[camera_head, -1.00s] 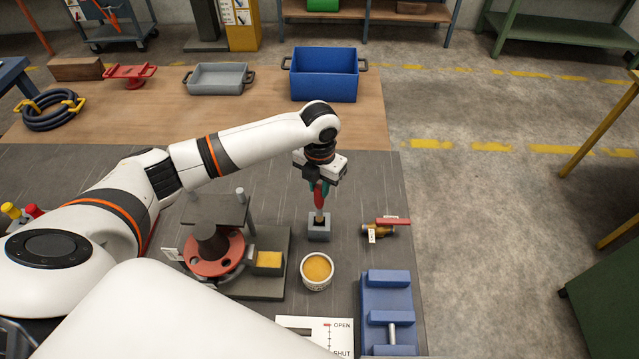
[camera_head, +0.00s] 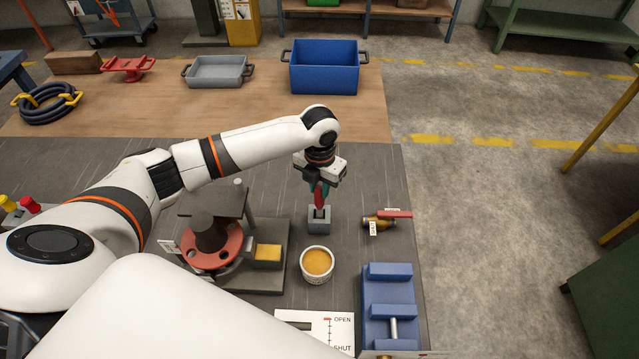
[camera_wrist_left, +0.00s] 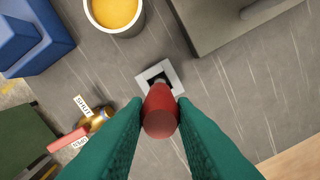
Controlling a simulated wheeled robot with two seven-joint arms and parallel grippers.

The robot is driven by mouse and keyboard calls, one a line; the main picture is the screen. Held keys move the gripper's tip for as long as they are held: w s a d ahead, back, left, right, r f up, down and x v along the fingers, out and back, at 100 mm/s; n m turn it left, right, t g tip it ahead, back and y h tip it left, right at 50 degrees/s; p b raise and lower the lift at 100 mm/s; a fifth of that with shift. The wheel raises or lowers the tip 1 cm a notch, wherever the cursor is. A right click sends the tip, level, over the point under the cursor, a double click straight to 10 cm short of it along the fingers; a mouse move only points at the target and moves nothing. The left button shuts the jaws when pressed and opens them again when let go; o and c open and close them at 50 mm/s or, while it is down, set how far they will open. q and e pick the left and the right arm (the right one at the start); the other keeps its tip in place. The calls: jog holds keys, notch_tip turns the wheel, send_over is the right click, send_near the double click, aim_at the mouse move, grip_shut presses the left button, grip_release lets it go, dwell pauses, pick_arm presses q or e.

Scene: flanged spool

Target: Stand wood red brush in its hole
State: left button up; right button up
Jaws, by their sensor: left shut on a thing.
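The red-handled brush (camera_head: 319,200) is upright in my left gripper (camera_head: 319,187), whose green fingers are shut on its handle. Below it is a small grey square block (camera_head: 319,226) with a dark hole. The lower part of the brush goes down into the hole, with the red handle just above the block. In the left wrist view the fingers (camera_wrist_left: 160,104) clasp the red handle (camera_wrist_left: 160,115), seen end-on over the pale-rimmed block (camera_wrist_left: 172,72). The handle hides part of the hole and the brush's lower end. My right gripper is not in view.
A cup of yellow-orange contents (camera_head: 317,263) stands in front of the block. A brass valve with a red lever (camera_head: 380,222) is to the right. A grey fixture with a red flange (camera_head: 212,253) is to the left; a blue fixture (camera_head: 389,300) is front right.

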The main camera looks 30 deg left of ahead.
pick_arm(q)
jog(key=shift+f+b, duration=0.45)
jog(key=shift+f, duration=0.5)
jog(key=o, duration=1)
jog(key=shift+c, duration=0.2)
notch_tip(320, 180, up, 11)
jog(key=b, duration=0.2)
jog(key=shift+b, duration=0.4)
jog(key=shift+r, duration=0.55)
